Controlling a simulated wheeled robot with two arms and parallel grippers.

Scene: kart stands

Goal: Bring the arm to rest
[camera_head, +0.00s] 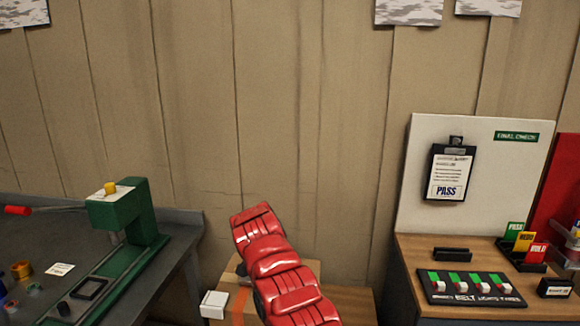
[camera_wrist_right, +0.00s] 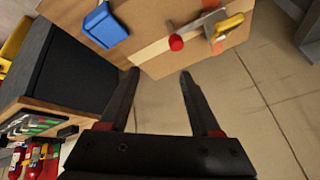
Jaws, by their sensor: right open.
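My right gripper (camera_wrist_right: 159,73) shows in the right wrist view with its two dark fingers spread apart. Nothing is between the fingers, and floor shows through the gap. In the head view a red segmented arm link of mine rises from the bottom centre in front of the wooden wall, over the low brown table. No gripper shows in the head view, and my left gripper is in neither view.
In the head view, a grey bench (camera_head: 180,235) with a green press (camera_head: 125,205) stands left. A wooden bench (camera_head: 415,255) with a white board (camera_head: 415,160) stands right. In the wrist view, a blue bin (camera_wrist_right: 105,25) and a red-tipped tool (camera_wrist_right: 177,42) lie beyond the fingers.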

